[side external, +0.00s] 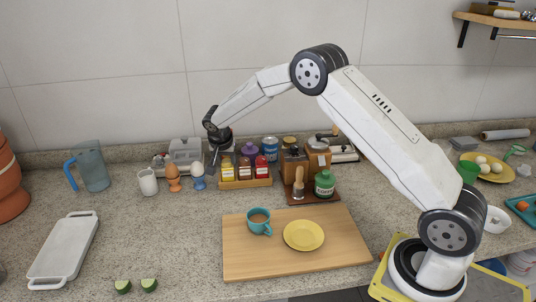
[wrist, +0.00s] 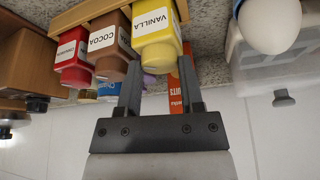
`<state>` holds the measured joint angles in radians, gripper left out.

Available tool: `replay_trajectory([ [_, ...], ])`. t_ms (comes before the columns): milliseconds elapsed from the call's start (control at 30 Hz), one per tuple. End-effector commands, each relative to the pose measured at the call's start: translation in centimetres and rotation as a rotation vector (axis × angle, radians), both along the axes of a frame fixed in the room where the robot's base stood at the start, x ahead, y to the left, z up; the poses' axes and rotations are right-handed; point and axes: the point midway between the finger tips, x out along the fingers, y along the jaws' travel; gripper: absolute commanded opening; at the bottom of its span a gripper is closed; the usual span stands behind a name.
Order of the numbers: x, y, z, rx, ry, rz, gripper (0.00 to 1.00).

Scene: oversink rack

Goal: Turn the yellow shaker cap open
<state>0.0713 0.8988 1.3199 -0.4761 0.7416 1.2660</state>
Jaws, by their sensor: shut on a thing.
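The yellow shaker labelled VANILLA stands at the left end of a small wooden rack (side external: 247,183) in the side view (side external: 227,173). In the wrist view, which is upside down, its yellow cap (wrist: 157,57) is between the two fingers. My gripper (side external: 221,154) comes down over it from above; in the wrist view my gripper (wrist: 160,80) has one finger on each side of the cap and is shut on it. The shaker looks upright in the rack. The cap's turn position cannot be told, and the arm end hides part of it in the side view.
A brown COCOA shaker (wrist: 112,48) and a red shaker (wrist: 74,60) stand close beside it. A blue egg cup with a white egg (side external: 198,170) is just left of the rack. A cutting board (side external: 245,265) with a teal mug (side external: 259,223) and yellow plate (side external: 304,236) lies in front.

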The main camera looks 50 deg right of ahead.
Motion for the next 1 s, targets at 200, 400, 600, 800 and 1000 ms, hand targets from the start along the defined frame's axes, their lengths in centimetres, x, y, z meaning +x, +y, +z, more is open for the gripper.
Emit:
replay_trajectory([
  [200,-0.12,-0.08,0.04,0.0,-0.001,0.17,0.0],
  [400,-0.16,-0.18,0.05,0.001,-0.001,0.308,0.0],
  [600,-0.18,-0.17,0.03,0.001,-0.001,0.415,0.0],
  [800,-0.19,-0.22,0.05,0.001,-0.001,0.492,0.0],
  [1000,-0.19,-0.27,0.08,0.0,-0.002,0.56,0.0],
])
